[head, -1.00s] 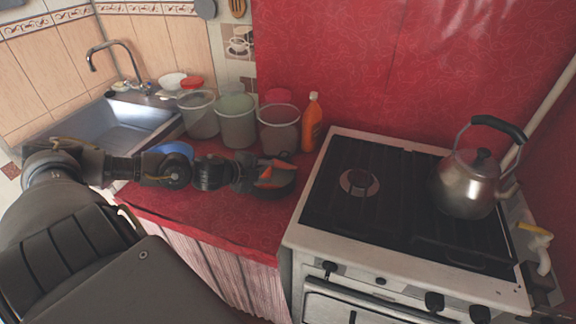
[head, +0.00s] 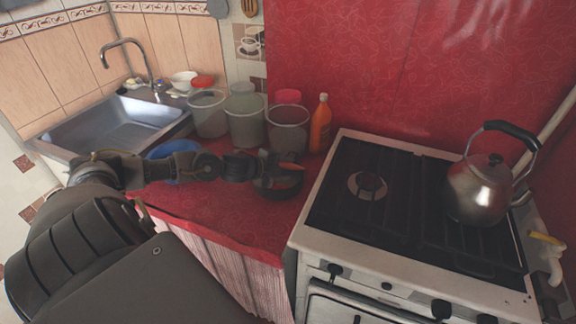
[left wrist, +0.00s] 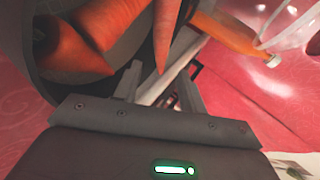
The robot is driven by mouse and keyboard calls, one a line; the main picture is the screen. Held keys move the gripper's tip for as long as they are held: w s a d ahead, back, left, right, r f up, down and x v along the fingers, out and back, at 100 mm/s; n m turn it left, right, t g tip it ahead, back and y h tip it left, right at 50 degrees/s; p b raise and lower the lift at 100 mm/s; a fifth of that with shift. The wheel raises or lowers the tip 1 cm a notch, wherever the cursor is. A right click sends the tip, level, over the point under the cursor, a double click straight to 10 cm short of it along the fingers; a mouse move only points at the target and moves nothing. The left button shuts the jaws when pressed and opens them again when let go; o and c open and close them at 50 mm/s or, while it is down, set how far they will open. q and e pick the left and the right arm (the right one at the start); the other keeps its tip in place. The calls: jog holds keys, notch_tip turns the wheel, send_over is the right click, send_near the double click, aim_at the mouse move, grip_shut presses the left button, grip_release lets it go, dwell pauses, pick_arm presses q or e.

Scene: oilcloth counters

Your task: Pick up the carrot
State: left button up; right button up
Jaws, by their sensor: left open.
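A dark round bowl or pan (head: 282,190) stands on the red counter and holds several orange carrots. In the left wrist view, two thick carrots (left wrist: 62,45) lie at the left inside the dark vessel (left wrist: 45,12). A slimmer carrot (left wrist: 164,35) points tip-down between my left fingers. A thin orange carrot (head: 291,166) also shows above the vessel in the head view. My left gripper (head: 272,166) is at the vessel. Its fingers (left wrist: 160,82) are apart, on either side of the slim carrot's tip, with no clear contact. My right gripper is out of view.
Several buckets (head: 246,120) and an orange bottle (head: 320,124) stand just behind the vessel. The bottle (left wrist: 225,32) is close in the left wrist view. The stove (head: 400,210) with a kettle (head: 478,190) is at the right. The sink (head: 115,125) is at the left.

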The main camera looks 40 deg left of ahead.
aim_at(297, 168)
pick_arm(q)
jog(key=x, duration=0.4)
jog(key=shift+w+f+p, duration=0.3)
jog(key=shift+w+p, duration=0.05)
jog(key=shift+p, duration=0.05)
grip_shut()
